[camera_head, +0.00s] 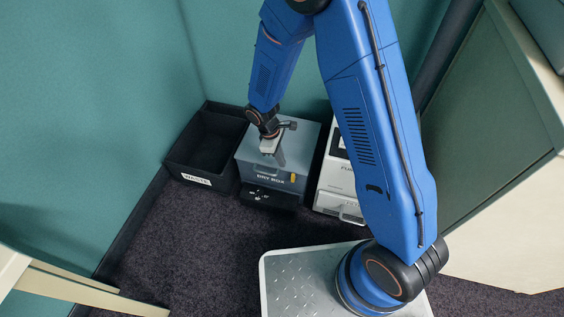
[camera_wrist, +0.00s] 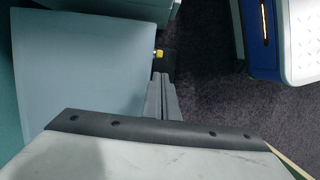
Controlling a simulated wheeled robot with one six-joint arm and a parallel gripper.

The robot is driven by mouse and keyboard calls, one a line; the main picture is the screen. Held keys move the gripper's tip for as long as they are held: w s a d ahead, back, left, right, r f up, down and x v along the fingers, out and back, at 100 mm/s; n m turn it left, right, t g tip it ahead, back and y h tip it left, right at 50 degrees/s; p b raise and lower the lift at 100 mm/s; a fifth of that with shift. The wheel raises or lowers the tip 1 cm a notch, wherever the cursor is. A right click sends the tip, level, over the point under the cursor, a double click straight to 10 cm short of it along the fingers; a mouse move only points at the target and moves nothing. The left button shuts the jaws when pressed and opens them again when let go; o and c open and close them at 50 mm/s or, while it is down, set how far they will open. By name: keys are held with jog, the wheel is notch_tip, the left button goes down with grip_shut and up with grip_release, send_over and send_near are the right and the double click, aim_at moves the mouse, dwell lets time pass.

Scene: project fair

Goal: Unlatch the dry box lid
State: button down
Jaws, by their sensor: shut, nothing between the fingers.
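The grey dry box (camera_head: 255,172) stands on the carpet against the teal wall, with its name on the front and its flat lid shut. A small yellow latch (camera_head: 293,177) sits at the right of its front. My gripper (camera_head: 281,160) points down over the lid, to the left of and behind the latch in this view. In the wrist view the fingers (camera_wrist: 161,78) are shut together and empty. The yellow latch (camera_wrist: 159,54) shows just beyond the fingertips there, beside the pale lid (camera_wrist: 80,70). I cannot tell whether the fingertips touch it.
A black waste bin (camera_head: 190,179) stands at the box's left. A white unit (camera_head: 335,180) with drawers stands close at its right. A dark lower part with white marks is under the box front. Carpet (camera_head: 215,235) in front is clear.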

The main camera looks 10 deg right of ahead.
aim_at(293, 177)
jog(key=x, duration=0.8)
